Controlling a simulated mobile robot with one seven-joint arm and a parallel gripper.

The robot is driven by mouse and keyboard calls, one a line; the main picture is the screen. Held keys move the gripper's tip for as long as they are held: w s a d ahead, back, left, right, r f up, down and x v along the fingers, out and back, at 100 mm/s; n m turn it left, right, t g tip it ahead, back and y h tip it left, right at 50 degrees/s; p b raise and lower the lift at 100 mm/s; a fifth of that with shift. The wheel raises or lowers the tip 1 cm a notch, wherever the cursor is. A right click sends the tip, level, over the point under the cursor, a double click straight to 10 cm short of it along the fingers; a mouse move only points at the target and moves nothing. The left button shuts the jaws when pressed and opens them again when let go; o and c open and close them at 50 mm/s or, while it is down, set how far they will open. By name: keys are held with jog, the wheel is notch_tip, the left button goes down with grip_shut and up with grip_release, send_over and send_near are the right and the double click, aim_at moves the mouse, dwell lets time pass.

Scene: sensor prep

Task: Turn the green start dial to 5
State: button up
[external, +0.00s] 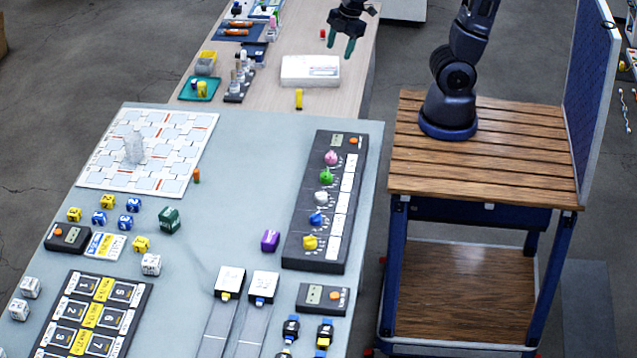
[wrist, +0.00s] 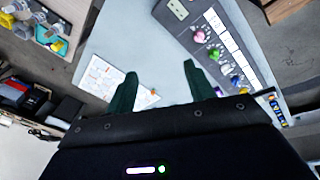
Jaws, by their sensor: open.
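The green dial (external: 326,177) sits on a dark panel (external: 298,258), second from the far end of a row of coloured dials. It also shows in the wrist view (wrist: 214,54), between the pink dial (wrist: 199,34) and the white one. The number its pointer faces is too small to read. My gripper (external: 341,46) is open and empty, raised above the far wooden table, well apart from the panel. In the wrist view its two green fingers (wrist: 160,85) are spread, with the panel beyond them to the upper right.
Pink (external: 331,157), white (external: 321,197), blue (external: 317,219) and yellow (external: 310,242) dials share the panel. A purple cube (external: 270,240) stands left of it. A white box (external: 310,70) and a yellow block (external: 299,98) are on the wooden table. The grey table between board and panel is mostly clear.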

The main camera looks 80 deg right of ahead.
jog(key=w+a+f+n+g, duration=0.1)
jog(key=w+a+f+n, duration=0.2)
jog(key=a+f+n, duration=0.6)
jog(key=n+g, duration=0.2)
jog(key=n, duration=0.5)
send_near(326, 172)
jog(key=shift+s+a+f, duration=0.1)
jog(key=shift+f, duration=2.3)
jog(key=shift+s+a+f, duration=0.1)
jog(key=shift+f, duration=2.35)
jog(key=c, duration=1)
